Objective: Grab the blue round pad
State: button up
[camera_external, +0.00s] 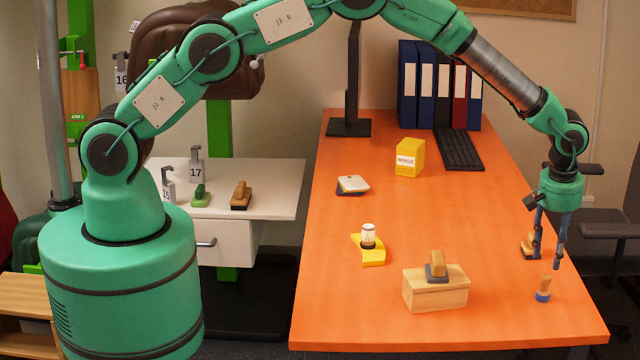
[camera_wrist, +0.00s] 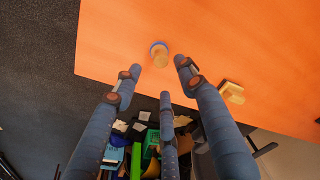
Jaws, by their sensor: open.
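The blue round pad (camera_external: 543,291) stands upright on the orange table near its front right corner, with a wooden handle on top of a blue round base. In the wrist view the pad (camera_wrist: 160,52) shows from above, just beyond the fingertips and between them. My gripper (camera_external: 548,259) hangs above the table with its fingers pointing down, above and slightly behind the pad. In the wrist view my gripper (camera_wrist: 157,67) has its dark blue fingers spread, with nothing held. The fingers do not appear to touch the pad.
A wooden-handled pad with a dark base (camera_external: 527,247) stands close behind my gripper, partly hidden by a finger. A wooden box (camera_external: 436,292) bearing another handled pad (camera_external: 436,268) stands to the left. The table's right edge (camera_external: 580,280) is near. The table between is clear.

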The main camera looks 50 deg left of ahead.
aim_at(547, 276)
jog(key=shift+w+a+f, duration=0.1)
jog(key=shift+w+f, duration=0.05)
jog(key=shift+f, duration=1.3)
jog(key=shift+w+a+f+b, duration=0.15)
jog(key=shift+f+b, duration=0.25)
jog(key=shift+f, duration=0.9)
jog(key=shift+w+a+f+b, duration=0.1)
jog(key=shift+f+b, duration=0.25)
jog(key=shift+f, duration=0.9)
jog(key=shift+c, duration=0.2)
grip_shut()
